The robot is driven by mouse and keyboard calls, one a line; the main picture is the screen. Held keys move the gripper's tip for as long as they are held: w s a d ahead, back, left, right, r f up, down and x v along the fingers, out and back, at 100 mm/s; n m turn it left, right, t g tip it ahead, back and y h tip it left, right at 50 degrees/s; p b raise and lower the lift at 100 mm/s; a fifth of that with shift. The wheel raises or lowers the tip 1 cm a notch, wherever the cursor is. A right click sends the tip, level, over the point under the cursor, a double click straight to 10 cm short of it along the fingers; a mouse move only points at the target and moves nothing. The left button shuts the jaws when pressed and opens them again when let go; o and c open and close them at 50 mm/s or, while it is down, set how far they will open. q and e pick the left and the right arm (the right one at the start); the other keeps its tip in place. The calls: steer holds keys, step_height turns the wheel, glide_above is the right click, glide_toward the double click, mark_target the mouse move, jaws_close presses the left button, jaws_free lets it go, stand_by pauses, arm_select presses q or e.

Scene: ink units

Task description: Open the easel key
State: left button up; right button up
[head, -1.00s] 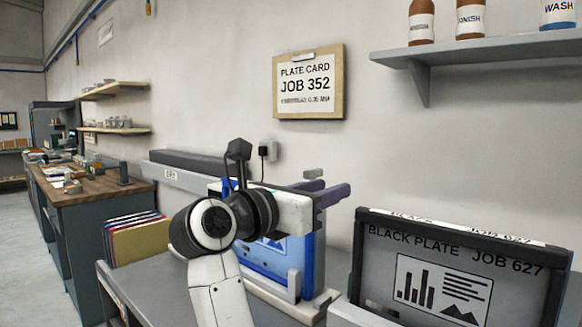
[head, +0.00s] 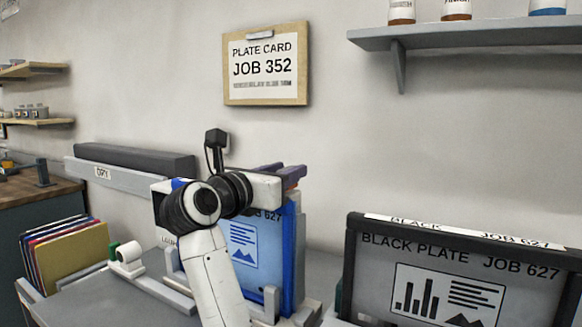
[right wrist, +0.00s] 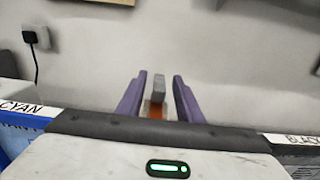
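What looks like the easel key, a small grey upright block on an orange base (right wrist: 159,90), shows in the right wrist view between the purple fingers of my right gripper (right wrist: 160,77). Gaps show on both sides of the block, so the fingers are open and not closed on it. In the head view my right gripper (head: 291,174) reaches past the top of the blue plate (head: 268,262); its fingers partly overlap and the key cannot be made out there. My left gripper is out of view.
The framed black plate for job 627 (head: 455,270) stands at the right. A folder rack (head: 65,255) and a white roll (head: 127,255) are at the left. A plate card (head: 265,65) and a shelf (head: 455,38) are on the wall above.

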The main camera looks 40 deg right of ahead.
steer(key=shift+w+d, duration=0.25)
steer(key=shift+d, duration=0.3)
jaws_close()
